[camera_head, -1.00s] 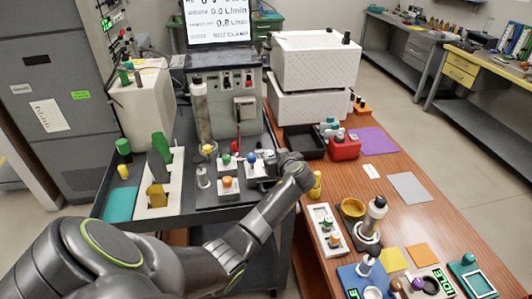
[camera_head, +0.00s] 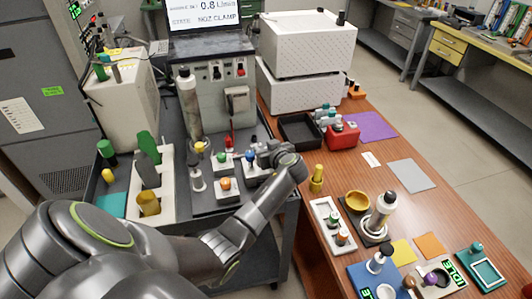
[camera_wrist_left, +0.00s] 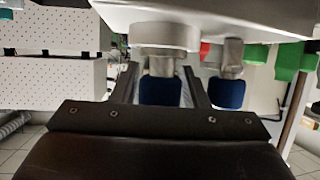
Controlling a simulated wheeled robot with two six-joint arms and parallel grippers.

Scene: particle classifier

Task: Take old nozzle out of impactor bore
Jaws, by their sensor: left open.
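My left gripper (camera_head: 266,156) is over the grey station on the dark cart, at a small white block with blue-topped parts (camera_head: 250,156). In the left wrist view, which looks upside down, its two fingers (camera_wrist_left: 160,92) stand apart on either side of a blue-topped grey piece (camera_wrist_left: 160,88), which looks like the old nozzle. That piece comes out of a round white collar (camera_wrist_left: 165,36) on the white block (camera_wrist_left: 215,17), seemingly the impactor bore. A second blue-topped piece (camera_wrist_left: 227,88) is just outside the fingers. Contact cannot be told. My right gripper is out of view.
Green-topped (camera_head: 224,159) and orange-topped (camera_head: 225,185) blocks stand close to the gripper. A tall grey cylinder (camera_head: 188,100) stands behind. A yellow cylinder (camera_head: 317,178) is on the wooden bench at right. The monitor (camera_head: 205,15) reads NOZ CLAMP.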

